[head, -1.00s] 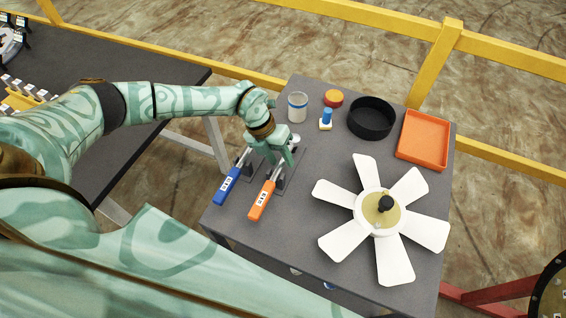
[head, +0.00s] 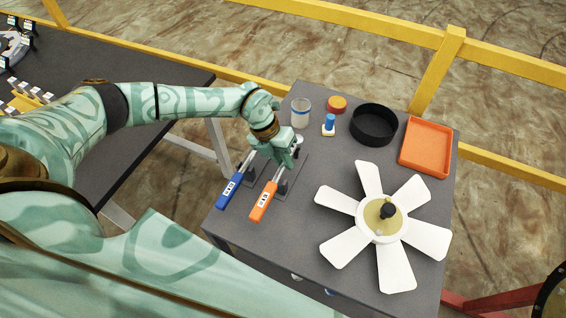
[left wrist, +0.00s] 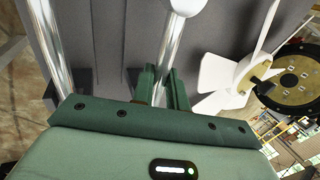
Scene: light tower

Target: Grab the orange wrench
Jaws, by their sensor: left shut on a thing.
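The orange wrench (head: 263,203) rests on a small stand on the grey table, its orange handle toward me and its silver shaft running up under my left gripper. My left gripper (head: 286,158) is over the upper part of that shaft. In the left wrist view, the gripper's green fingers (left wrist: 162,88) are shut around a silver shaft (left wrist: 172,42), with its rounded end at the top. The fingers and hand hide part of the shaft in the head view. A blue-handled wrench (head: 229,191) lies parallel, just left of the orange one. My right gripper is not in view.
A white fan (head: 338,245) takes up the right front of the table. Behind are a clear jar (head: 300,117), a red-orange lid (head: 337,104), a small blue-topped piece (head: 329,122), a black round bin (head: 373,128) and an orange tray (head: 425,172). Yellow rails (head: 510,171) run beyond.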

